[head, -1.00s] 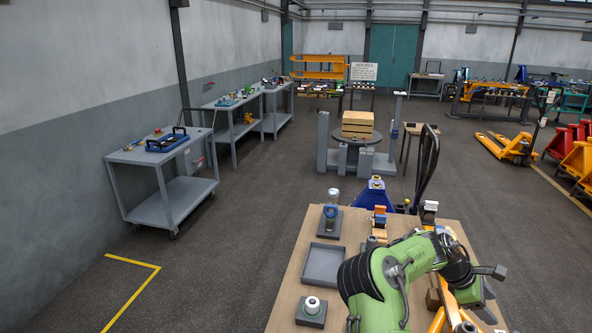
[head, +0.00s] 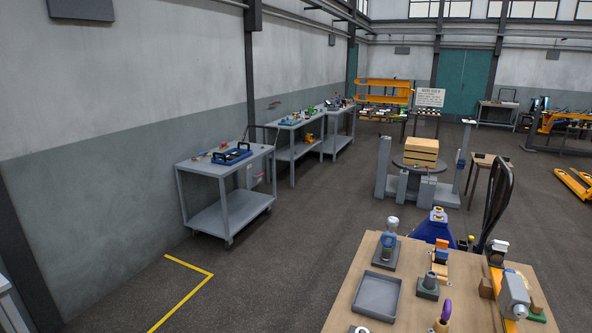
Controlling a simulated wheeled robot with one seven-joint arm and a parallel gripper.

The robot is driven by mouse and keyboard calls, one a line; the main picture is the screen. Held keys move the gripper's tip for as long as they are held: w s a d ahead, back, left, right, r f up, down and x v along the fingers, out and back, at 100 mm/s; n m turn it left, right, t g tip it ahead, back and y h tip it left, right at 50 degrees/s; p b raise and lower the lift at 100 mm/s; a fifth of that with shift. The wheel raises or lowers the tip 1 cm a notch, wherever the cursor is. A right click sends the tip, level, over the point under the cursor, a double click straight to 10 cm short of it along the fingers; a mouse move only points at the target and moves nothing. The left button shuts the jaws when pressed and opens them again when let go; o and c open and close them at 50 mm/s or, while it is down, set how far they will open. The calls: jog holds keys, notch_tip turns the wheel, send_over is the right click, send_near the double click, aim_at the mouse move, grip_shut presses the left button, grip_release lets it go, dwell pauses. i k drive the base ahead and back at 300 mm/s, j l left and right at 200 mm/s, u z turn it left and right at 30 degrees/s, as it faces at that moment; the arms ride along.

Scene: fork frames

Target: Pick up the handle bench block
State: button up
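Several small pieces stand on the wooden bench top (head: 440,265) at the lower right in the head view. One has a purple upright grip on a tan base (head: 443,315), cut by the lower edge. A dark block with a grey-green cylinder on top (head: 429,285) stands just behind it. I cannot tell which of these is the handle bench block. My gripper and arm are out of view.
An empty grey tray (head: 378,296) lies on the bench's left side. A grey base with a blue-ringed clear piece (head: 388,250) stands behind it. An orange bar with a grey body (head: 513,292) lies at right. A grey cart (head: 225,185) stands by the wall; open floor lies between.

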aim_at(535, 313)
jog(key=z, duration=1.8)
